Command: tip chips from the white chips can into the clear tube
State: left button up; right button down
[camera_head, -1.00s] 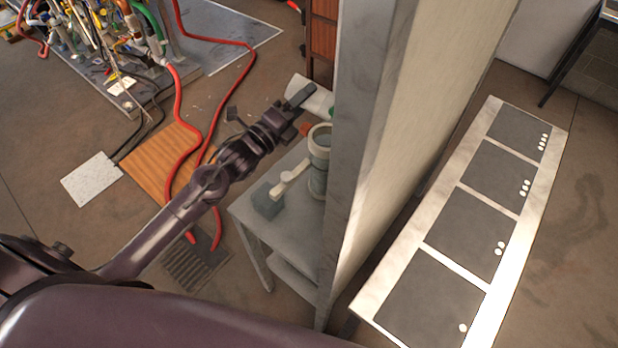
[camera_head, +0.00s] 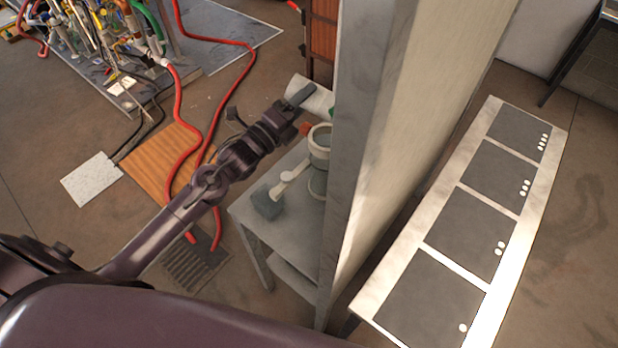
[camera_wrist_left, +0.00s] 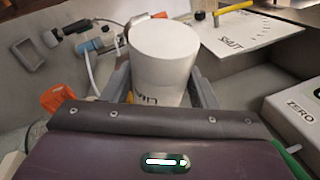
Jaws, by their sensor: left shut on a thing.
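The white chips can (camera_head: 316,95) is in my left gripper (camera_head: 301,97), tilted, its far end towards the grey wall panel. The left wrist view shows the can (camera_wrist_left: 163,60) between the two fingers of my left gripper (camera_wrist_left: 162,88), with part of its dark lettering visible. The clear tube (camera_head: 319,165) with a pale rim stands on the small grey table, just below and right of the can, apart from it in the picture. The panel hides the right side of the tube. No chips are seen. My right gripper is not in view.
The grey wall panel (camera_head: 362,120) stands right beside the tube. A pale arm with a dark block (camera_head: 268,203) lies on the grey table (camera_head: 262,228). An orange-red item (camera_head: 305,129) sits near the tube. Red hoses (camera_head: 181,130) run across the floor at left.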

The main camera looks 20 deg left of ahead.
aim_at(303, 87)
pick_arm(q)
notch_tip(303, 87, up, 2)
jog(key=n+y+p, duration=0.1)
jog(key=n, duration=0.2)
jog(key=n+p, duration=0.2)
jog(key=n, duration=0.2)
jog(key=n+t+y+p, duration=0.1)
jog(key=n+p, duration=0.1)
jog(key=n, duration=0.1)
jog(key=shift+r+y, duration=0.25)
jog(key=shift+y, duration=0.05)
jog(key=n+p, duration=0.1)
jog(key=n, duration=0.1)
jog(key=shift+n+y, duration=0.4)
jog(key=n+p, duration=0.2)
jog(key=r+n+y+p, duration=0.1)
jog(key=n+p, duration=0.1)
jog(key=shift+r, duration=0.2)
jog(key=n+b, duration=0.1)
jog(key=n, duration=0.1)
jog(key=shift+n, duration=0.3)
jog(key=n, duration=0.1)
jog(key=r+n, duration=0.1)
jog(key=n, duration=0.1)
jog(key=shift+n+g+y, duration=0.3)
jog(key=shift+g+y, duration=0.1)
jog(key=shift+r+n, duration=0.1)
jog(key=shift+n, duration=0.9)
